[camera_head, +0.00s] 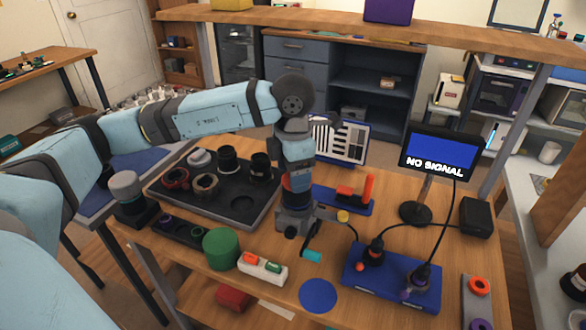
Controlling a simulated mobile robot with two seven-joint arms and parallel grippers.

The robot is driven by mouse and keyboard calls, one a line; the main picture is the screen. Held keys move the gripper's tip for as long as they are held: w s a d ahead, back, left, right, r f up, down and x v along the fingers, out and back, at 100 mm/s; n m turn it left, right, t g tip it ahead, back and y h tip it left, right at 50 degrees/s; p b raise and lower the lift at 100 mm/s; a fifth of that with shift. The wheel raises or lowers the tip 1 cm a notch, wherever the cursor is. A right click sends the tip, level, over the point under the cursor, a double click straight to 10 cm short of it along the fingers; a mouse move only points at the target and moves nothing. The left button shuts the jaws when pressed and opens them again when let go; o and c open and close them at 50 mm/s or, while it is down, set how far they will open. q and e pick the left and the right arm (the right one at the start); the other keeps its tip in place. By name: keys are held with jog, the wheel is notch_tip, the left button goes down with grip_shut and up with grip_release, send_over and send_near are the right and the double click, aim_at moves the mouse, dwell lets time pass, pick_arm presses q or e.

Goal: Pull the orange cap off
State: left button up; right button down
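My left gripper (297,228) points down over the middle of the wooden table, beside the black parts tray. A dark item and a small teal cylinder (312,256) show just below it; I cannot tell whether its fingers are open or hold anything. An orange ring-shaped cap (480,287) sits on a narrow grey plate at the right front of the table, well apart from the gripper. My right gripper is not in view.
The black tray (238,226) holds several lens parts. A green cylinder (221,248) stands left of the white block (262,270). A blue box (385,300) with cabled parts and a monitor (438,153) reading "NO SIGNAL" stand to the right. An orange-handled tool (368,188) lies behind.

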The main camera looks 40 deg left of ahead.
pick_arm(q)
jog(key=c, duration=0.6)
jog(key=shift+r+p, duration=0.5)
jog(key=shift+r, duration=0.5)
dwell(0.5)
jog(key=shift+r+p, duration=1.1)
jog(key=shift+r, duration=1)
